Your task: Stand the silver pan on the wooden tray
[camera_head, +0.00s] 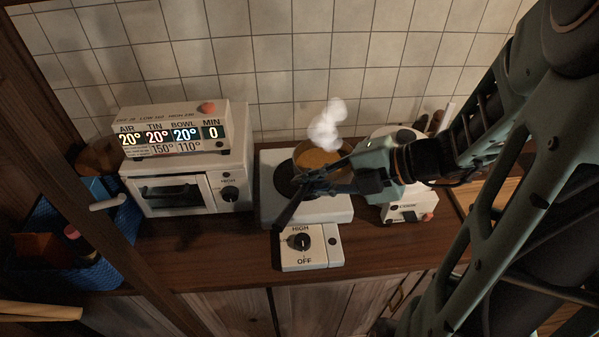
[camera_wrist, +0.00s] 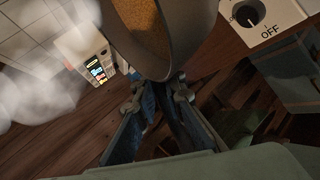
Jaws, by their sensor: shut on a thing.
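The silver pan (camera_head: 318,156) holds a brown, grainy content, and white steam rises above it. It is over the right part of the white hob's black plate, part of which shows at its left; I cannot tell if it touches. In the wrist view the pan (camera_wrist: 186,52) fills the top middle, its near wall at my fingertips. My gripper (camera_head: 328,178) is shut on the pan at its near side; the fingers (camera_wrist: 165,95) hide the exact grip. A light wooden edge (camera_head: 483,190) at the right, mostly behind my arm, may be the wooden tray.
The white hob (camera_head: 335,208) has a knob box (camera_head: 304,248) in front. A small white oven (camera_head: 182,190) with a display box (camera_head: 170,132) stands left, a white cooker (camera_head: 408,208) right. A blue basket (camera_head: 95,255) is far left. The counter's front strip is clear beside the knob box.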

